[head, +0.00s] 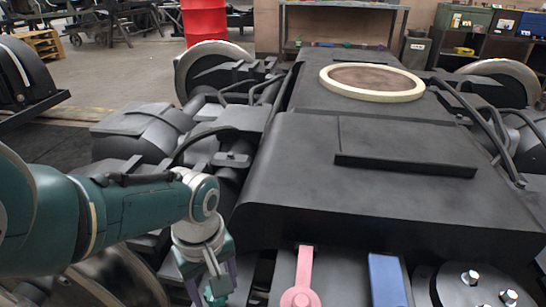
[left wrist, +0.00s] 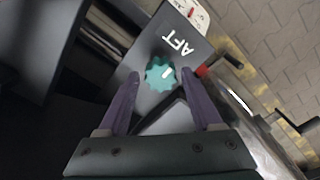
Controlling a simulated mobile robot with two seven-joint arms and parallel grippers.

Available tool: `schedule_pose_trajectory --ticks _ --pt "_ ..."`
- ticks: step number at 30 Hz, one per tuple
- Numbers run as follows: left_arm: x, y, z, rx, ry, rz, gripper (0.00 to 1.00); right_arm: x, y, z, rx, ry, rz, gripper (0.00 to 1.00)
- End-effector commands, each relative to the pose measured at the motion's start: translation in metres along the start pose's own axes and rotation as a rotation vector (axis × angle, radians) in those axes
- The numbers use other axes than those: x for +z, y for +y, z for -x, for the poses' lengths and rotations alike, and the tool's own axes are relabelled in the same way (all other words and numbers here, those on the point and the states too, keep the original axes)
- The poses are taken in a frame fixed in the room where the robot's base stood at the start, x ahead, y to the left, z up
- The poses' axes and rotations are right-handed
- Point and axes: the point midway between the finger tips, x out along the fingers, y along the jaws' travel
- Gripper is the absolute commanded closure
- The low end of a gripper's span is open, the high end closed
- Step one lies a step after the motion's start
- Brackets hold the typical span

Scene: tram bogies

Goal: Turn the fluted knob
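The fluted knob (left wrist: 158,76) is teal with a scalloped rim and a white pointer mark, and sits on a dark panel lettered AFT (left wrist: 180,42) in the left wrist view. My left gripper (left wrist: 161,73) is open, with one purple finger on each side of the knob. I cannot tell whether the fingers touch it. In the head view my left gripper (head: 212,286) points down at the bottom, left of the pink lever, and its fingertips are partly cut off. My right gripper is not in view.
A pink lever (head: 302,280) and a blue bar (head: 387,280) lie right of my gripper in the head view. A red-ended handle (left wrist: 219,65) and a dial with a red pointer (left wrist: 191,12) are near the knob. The large black bogie frame (head: 360,200) fills the middle.

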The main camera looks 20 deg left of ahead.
Motion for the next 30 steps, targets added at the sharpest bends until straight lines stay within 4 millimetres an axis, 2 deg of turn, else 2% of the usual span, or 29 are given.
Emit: schedule_pose_trajectory --ticks 1,3,10,13,24,30 --pt "0.0 0.0 0.0 0.0 0.0 0.0 0.27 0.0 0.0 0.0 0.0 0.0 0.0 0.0" --pt "0.0 0.0 0.0 -0.001 0.0 0.0 0.19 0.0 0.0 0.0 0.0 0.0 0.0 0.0" --pt "0.0 -0.001 0.0 -0.001 -0.001 0.0 0.19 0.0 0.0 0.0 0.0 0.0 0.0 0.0" --pt "0.0 -0.001 0.006 -0.001 -0.001 0.0 0.19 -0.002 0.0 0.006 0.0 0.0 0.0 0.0" --pt "0.0 0.0 0.072 0.0 0.0 0.0 0.19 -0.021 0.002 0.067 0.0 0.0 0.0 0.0" --pt "0.0 0.0 0.095 0.0 -0.001 0.0 0.19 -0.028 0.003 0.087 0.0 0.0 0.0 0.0"
